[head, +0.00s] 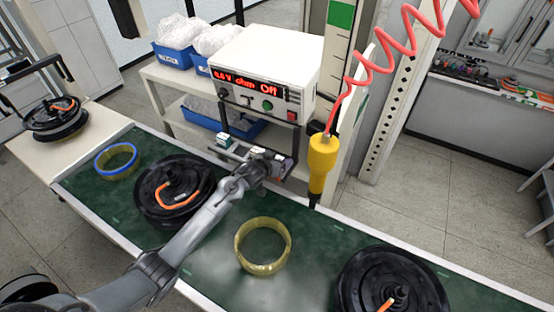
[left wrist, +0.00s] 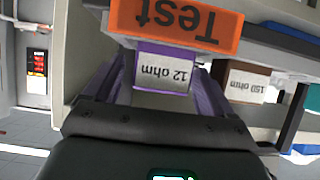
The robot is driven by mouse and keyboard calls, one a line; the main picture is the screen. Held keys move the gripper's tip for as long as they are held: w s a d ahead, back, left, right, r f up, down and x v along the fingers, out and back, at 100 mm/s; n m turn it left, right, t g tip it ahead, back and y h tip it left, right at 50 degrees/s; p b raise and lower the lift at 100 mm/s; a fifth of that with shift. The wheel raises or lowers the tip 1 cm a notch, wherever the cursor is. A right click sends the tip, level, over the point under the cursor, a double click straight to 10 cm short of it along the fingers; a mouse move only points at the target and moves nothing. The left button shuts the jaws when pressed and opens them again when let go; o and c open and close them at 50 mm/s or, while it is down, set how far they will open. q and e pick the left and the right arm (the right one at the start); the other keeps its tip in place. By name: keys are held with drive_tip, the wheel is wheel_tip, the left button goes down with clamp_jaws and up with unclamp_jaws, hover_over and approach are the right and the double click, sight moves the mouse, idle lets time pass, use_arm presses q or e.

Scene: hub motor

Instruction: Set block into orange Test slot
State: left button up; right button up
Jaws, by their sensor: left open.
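A purple block (left wrist: 163,72) labelled "12 ohm" sits directly beneath the orange Test label (left wrist: 175,22) in the left wrist view; the label appears upside down there. My left gripper (left wrist: 158,88) is open, with one finger on each side of this block. Whether the fingers touch it I cannot tell. In the head view my left gripper (head: 277,165) is at the rack below the meter, and it hides most of the block and the slot. My right gripper is not in view.
A brown block (left wrist: 246,82) labelled "150 ohm" sits beside the purple one. A white meter (head: 265,72) reads "0.0 V ohm Off" above the rack. A yellow tool (head: 322,160) hangs close to the right. Hub motors (head: 172,190) and a yellow ring (head: 263,246) lie on the green conveyor.

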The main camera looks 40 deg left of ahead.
use_arm(q)
drive_tip(key=shift+r, duration=0.2)
drive_tip(key=shift+s+d+r, duration=0.1)
drive_tip(key=shift+s+r, duration=0.2)
drive_tip(key=shift+s, duration=0.25)
drive_tip(key=p+v, duration=0.1)
drive_tip(key=v, duration=0.9)
drive_tip(key=s+d+f+m+g, duration=0.1)
drive_tip(key=s+d+f+g, duration=0.1)
drive_tip(key=s+d, duration=0.4)
drive_tip(key=s+d+f+m+g+h, duration=0.1)
drive_tip(key=s+d+f+g, duration=0.2)
drive_tip(key=s, duration=1.1)
drive_tip(key=s+d+f+m+g+h, duration=0.1)
drive_tip(key=s+d+f+m+g, duration=0.1)
drive_tip(key=s+d, duration=0.8)
drive_tip(key=shift+s+f+g, duration=0.2)
drive_tip(key=shift+s+g, duration=0.3)
drive_tip(key=shift+g, duration=0.2)
